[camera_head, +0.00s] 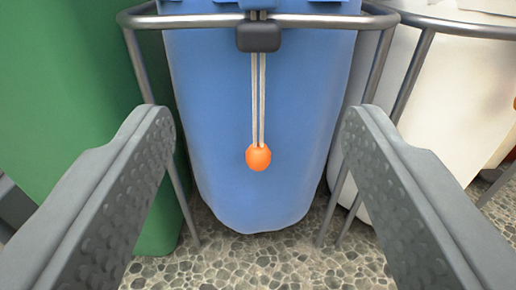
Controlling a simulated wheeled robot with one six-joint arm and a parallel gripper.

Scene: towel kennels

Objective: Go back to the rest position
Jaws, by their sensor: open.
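My gripper (258,130) is open and empty, with one grey finger at the left and one at the right. Between and beyond the fingers hangs a blue bag (215,110) in a metal frame. A pale double cord (258,95) comes down its front from a dark grey clip (258,37) and ends in an orange ball (258,157). The ball hangs between the fingers in the picture, and neither finger appears to touch it.
A green bag or bin (70,80) stands at the left. A white bag (445,100) stands at the right. Metal rails (190,20) run around the blue bag, with thin legs reaching the pebbled floor (260,265). Some bare floor shows at the bottom.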

